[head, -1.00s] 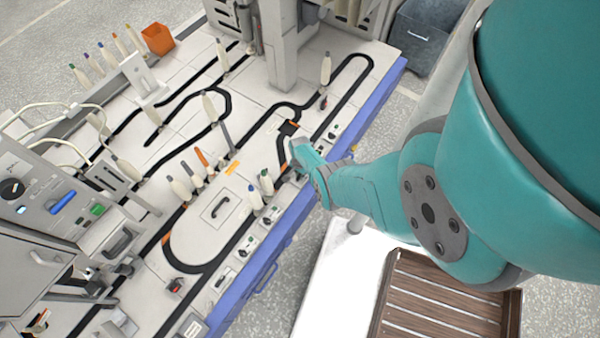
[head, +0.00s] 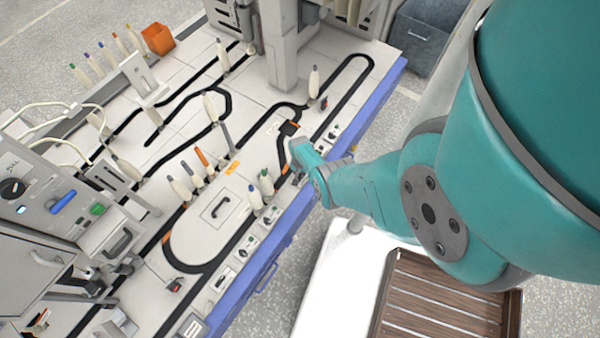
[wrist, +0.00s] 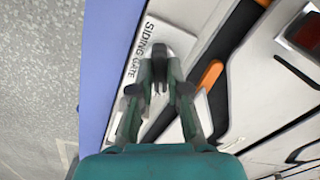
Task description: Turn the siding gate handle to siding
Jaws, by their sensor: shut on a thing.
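A white label reading SIDING GATE (wrist: 141,50) lies left of the fingers. An orange piece (wrist: 210,74) lies on the black track right of the gripper. In the head view my teal wrist reaches over the board's right edge, and it hides the handle and fingertips.
The white track board (head: 218,208) has black track loops and a blue front edge (head: 285,228). White bobbins stand near my gripper, one on the upper track (head: 314,80) and a pair to the left (head: 266,183). A slatted brown tray (head: 440,300) lies at lower right.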

